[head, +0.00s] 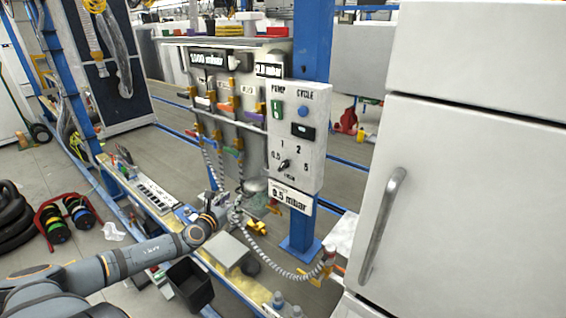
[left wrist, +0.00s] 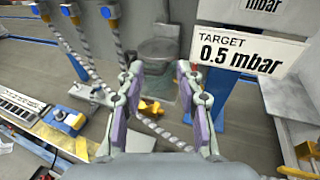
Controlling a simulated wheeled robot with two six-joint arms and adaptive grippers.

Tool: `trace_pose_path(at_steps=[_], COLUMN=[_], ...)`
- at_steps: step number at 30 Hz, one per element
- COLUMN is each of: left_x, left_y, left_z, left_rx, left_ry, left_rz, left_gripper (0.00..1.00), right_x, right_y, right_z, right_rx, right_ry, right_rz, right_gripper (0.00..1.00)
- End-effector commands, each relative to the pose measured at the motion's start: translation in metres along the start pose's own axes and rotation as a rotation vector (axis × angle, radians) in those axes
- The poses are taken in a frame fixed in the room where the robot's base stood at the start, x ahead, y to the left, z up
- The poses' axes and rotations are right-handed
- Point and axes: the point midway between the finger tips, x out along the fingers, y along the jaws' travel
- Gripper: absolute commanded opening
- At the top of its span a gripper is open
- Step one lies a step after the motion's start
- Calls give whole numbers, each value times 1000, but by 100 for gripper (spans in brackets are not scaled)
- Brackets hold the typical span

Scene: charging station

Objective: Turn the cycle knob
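A grey-white control panel (head: 312,150) hangs on a blue post. Under the word CYCLE it has a round blue button (head: 303,111) and a black part (head: 303,131). Lower down is a small black knob (head: 283,164) among the marks 0.5, 1, 2 and 5; its exact pointing is too small to tell. My left gripper (head: 238,203) is below and left of the panel, apart from it. In the left wrist view its two fingers (left wrist: 159,76) are spread with nothing between them. The knob is outside that view. My right gripper is not in view.
A TARGET 0.5 mbar sign (head: 292,197) hangs under the panel and also shows in the left wrist view (left wrist: 250,50). A coiled grey hose (head: 268,260) curves below my gripper. A white cabinet (head: 480,190) fills the right side. Colored valves (head: 228,151) stand left of the panel.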

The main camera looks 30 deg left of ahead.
Motion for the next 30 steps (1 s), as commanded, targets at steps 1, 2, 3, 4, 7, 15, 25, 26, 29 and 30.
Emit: trace_pose_path(at_steps=[1,2,3,4,7,15,25,26,29,30], left_x=[0,-1,-4,-6,-14,-13,12,16,27,32], left_y=[-33,-51,-72,-86,-115,-122,-132,-132,-136,-140], left_z=[39,56,74,84,104,110,119,121,123,123], left_rx=[157,240,334,393,516,552,539,542,540,540], left_ry=[-55,-88,-128,-154,-212,-231,-236,-235,-235,-234], left_rz=[-88,-130,-178,-208,-271,-280,-281,-278,-279,-282], left_gripper=[36,36,36,36,36,36,36,36,36,36], right_x=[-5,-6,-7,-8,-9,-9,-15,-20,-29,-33], right_y=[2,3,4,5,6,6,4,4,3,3], right_z=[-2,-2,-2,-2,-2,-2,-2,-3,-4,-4], right_rx=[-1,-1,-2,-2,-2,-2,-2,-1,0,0], right_ry=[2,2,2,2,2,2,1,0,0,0], right_rz=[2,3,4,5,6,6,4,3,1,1], right_gripper=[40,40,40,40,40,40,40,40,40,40])
